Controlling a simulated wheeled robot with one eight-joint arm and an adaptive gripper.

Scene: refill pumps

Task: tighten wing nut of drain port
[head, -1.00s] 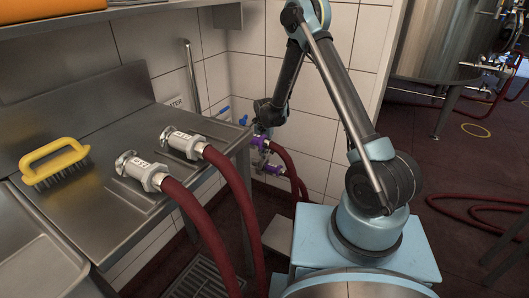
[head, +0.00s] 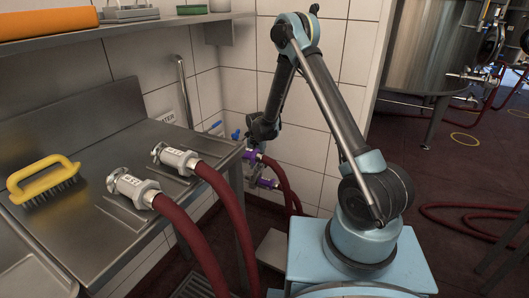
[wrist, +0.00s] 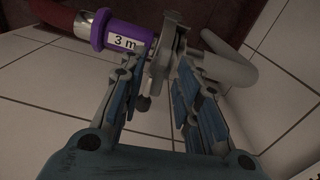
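In the wrist view, a metal clamp (wrist: 166,50) with a small bolt or wing nut (wrist: 147,88) joins a purple hose collar (wrist: 122,37) marked "3 m" to a pale curved pipe (wrist: 234,66). My gripper (wrist: 156,72) is open, with one blue-padded finger on each side of the clamp hardware. The left finger looks apart from it; whether the right finger touches the clamp I cannot tell. In the head view, my gripper is at the wall, mostly hidden by my arm, near an upper purple fitting (head: 251,156) and a lower purple fitting (head: 267,183).
A steel counter (head: 120,110) on the left carries a yellow brush (head: 43,180) and two hose couplings (head: 130,187) with red hoses. A shelf (head: 130,29) hangs above. Red hose lies on the floor at right.

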